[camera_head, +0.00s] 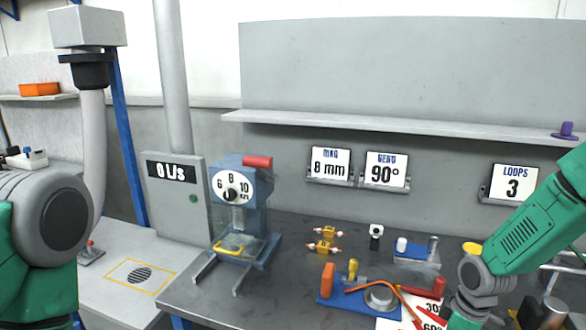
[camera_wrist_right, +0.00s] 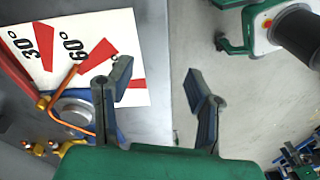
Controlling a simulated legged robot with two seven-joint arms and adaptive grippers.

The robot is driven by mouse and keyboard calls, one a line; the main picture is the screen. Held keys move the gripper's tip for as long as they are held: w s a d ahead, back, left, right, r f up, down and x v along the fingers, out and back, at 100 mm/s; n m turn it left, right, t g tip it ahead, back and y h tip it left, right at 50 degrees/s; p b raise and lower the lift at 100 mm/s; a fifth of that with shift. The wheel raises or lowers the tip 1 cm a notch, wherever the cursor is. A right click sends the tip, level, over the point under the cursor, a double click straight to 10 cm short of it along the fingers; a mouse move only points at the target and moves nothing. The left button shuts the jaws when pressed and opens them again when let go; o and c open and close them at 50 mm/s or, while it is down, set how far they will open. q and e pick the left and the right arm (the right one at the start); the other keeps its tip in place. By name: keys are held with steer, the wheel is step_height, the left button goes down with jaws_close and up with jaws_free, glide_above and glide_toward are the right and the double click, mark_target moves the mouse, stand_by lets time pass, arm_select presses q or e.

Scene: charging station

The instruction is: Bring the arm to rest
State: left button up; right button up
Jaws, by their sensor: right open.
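My right arm, green and grey, comes in at the right of the head view and bends down past the front edge of the picture. My right gripper (camera_wrist_right: 157,82) is open and empty in the right wrist view. Its fingers are apart, one over the edge of the angle sheet (camera_wrist_right: 75,52) and bench, the other over the floor. The gripper itself is cut off below the head view. My left arm shows only as a green and grey part at the left edge, and its gripper is not in view.
A blue press (camera_head: 240,205) stands at the bench's left. Bare floor (camera_wrist_right: 240,85) lies beside the bench.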

steer(key=s+a+f+m+b, duration=0.3)
steer(key=s+a+f, duration=0.2)
steer(key=s+f, duration=0.5)
steer(key=s+a+f+m+b, duration=0.1)
steer(key=s+f+m+b, duration=0.1)
steer(key=s, duration=0.4)
steer(key=s+f+m+b, duration=0.2)
steer(key=s+f, duration=0.1)
steer(key=s, duration=0.3)
steer(key=s+a+f+m+h+b, duration=0.1)
steer(key=s+f+m+b, duration=0.1)
steer(key=s, duration=0.4)
steer(key=shift+a+f+m, duration=0.3)
steer(key=shift+f+m, duration=0.1)
steer(key=shift+f, duration=0.45)
steer(key=shift+w, duration=0.15)
